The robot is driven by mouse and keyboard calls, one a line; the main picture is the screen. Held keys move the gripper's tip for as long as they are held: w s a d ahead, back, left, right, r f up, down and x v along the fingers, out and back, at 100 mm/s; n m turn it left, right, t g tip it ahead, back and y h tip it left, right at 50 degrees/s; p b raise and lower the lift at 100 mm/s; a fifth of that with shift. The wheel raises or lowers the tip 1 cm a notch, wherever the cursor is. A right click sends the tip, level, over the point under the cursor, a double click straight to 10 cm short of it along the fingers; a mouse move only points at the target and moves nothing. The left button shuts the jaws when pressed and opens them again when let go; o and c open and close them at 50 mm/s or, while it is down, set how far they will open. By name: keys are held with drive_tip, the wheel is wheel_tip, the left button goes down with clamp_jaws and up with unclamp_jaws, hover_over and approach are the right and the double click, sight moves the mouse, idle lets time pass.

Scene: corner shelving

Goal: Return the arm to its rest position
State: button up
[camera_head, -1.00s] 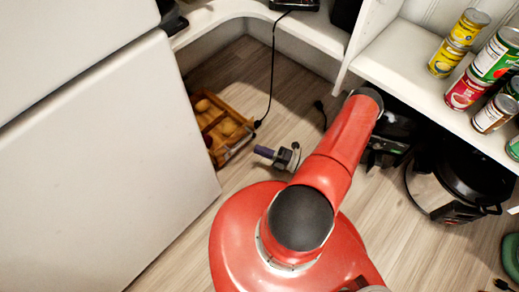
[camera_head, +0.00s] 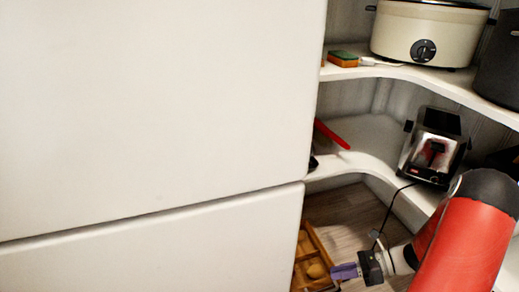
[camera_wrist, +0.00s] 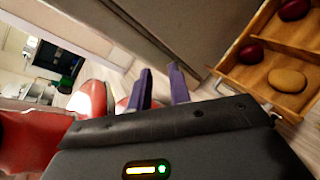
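My gripper (camera_head: 345,271) shows low in the head view, at the end of my red arm, just right of a wooden crate (camera_head: 318,246) on the floor. In the wrist view my gripper's two purple fingers (camera_wrist: 160,88) stand apart with a gap between them. Nothing shows between them. The crate also shows at the upper right of the wrist view (camera_wrist: 250,82), with round brown and dark red items in its compartments. The fingers are clear of the crate there.
A large white cabinet (camera_head: 150,110) fills the left of the head view. Corner shelves hold a toaster (camera_head: 434,147) on the lower level and a cream slow cooker (camera_head: 425,32) above. A black cord (camera_head: 388,212) hangs from the lower shelf. Some floor (camera_head: 345,215) is bare behind the gripper.

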drive_tip(key=s+a+r+n+t+h+p, duration=0.1)
drive_tip(key=s+r+n+h, duration=0.3)
drive_tip(key=r+n, duration=0.4)
drive_tip(key=s+a+r+n+t+h+p, duration=0.2)
drive_tip(key=s+a+r+n+h, duration=0.2)
drive_tip(key=r+n, duration=0.4)
drive_tip(key=s+a+r+n+t+h+p, duration=0.1)
drive_tip(key=s+a+r+n+h, duration=0.1)
drive_tip(key=s+r+n+h, duration=0.3)
wheel_tip(320, 180, up, 11)
drive_tip(key=n, duration=0.4)
drive_tip(key=shift+a+f+t+h, duration=0.2)
drive_tip(key=shift+t+h, duration=0.2)
